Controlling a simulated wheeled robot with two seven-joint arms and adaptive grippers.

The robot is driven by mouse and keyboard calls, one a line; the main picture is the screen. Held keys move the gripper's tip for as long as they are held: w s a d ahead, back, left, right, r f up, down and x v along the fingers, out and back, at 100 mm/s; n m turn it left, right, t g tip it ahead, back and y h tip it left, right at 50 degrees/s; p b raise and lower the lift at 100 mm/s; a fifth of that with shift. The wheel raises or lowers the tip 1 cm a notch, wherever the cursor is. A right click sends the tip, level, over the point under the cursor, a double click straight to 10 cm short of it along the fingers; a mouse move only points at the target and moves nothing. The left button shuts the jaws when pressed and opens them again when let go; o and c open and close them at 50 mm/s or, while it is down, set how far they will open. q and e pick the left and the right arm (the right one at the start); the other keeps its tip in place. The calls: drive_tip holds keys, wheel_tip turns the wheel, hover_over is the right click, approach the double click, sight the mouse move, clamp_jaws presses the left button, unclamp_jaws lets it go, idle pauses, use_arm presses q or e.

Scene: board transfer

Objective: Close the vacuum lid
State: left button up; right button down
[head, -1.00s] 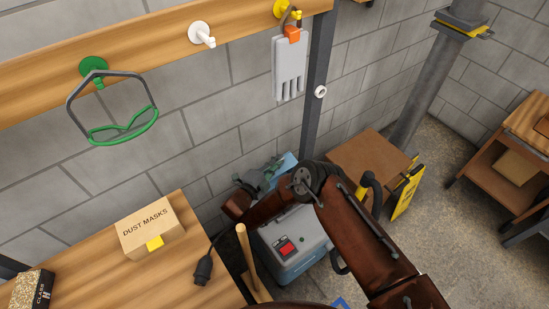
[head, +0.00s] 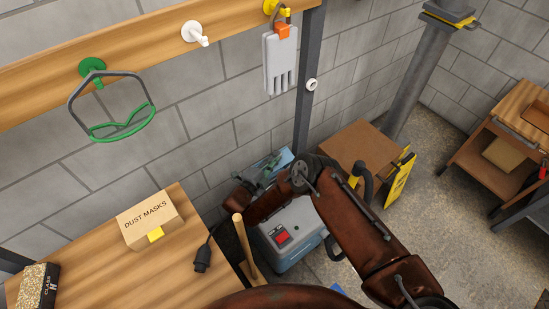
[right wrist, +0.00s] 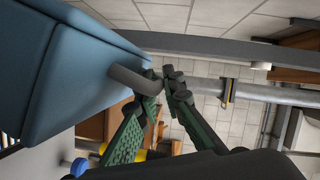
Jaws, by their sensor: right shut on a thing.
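The vacuum (head: 303,229) is a grey-topped blue box with a red switch, on the floor beside the workbench. Its blue lid (head: 286,157) shows behind my right arm and appears raised; my arm hides much of it. In the right wrist view the lid (right wrist: 70,70) is a large blue panel at the left, with a grey bar handle (right wrist: 130,80) sticking out. My right gripper (right wrist: 163,88), green-fingered, is shut on the handle's end. In the head view the gripper (head: 267,172) is small, beside the lid. My left gripper is not in view.
The workbench (head: 185,270) at the left carries a dust mask box (head: 147,220), a black plug (head: 202,260) and a dark box (head: 37,288). A wooden handle (head: 242,245) stands between bench and vacuum. A brown box (head: 358,150) and yellow sign (head: 400,182) are to the right.

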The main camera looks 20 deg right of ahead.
drive_tip(key=c, duration=2.3)
unclamp_jaws()
drive_tip(key=shift+s+a+f, duration=0.1)
drive_tip(key=shift+a+f, duration=0.05)
drive_tip(key=shift+a, duration=0.15)
drive_tip(key=shift+d, duration=0.1)
drive_tip(key=shift+d, duration=0.1)
drive_tip(key=shift+r, duration=0.25)
wheel_tip(320, 180, up, 10)
drive_tip(key=shift+f, duration=0.2)
drive_tip(key=shift+r, duration=0.1)
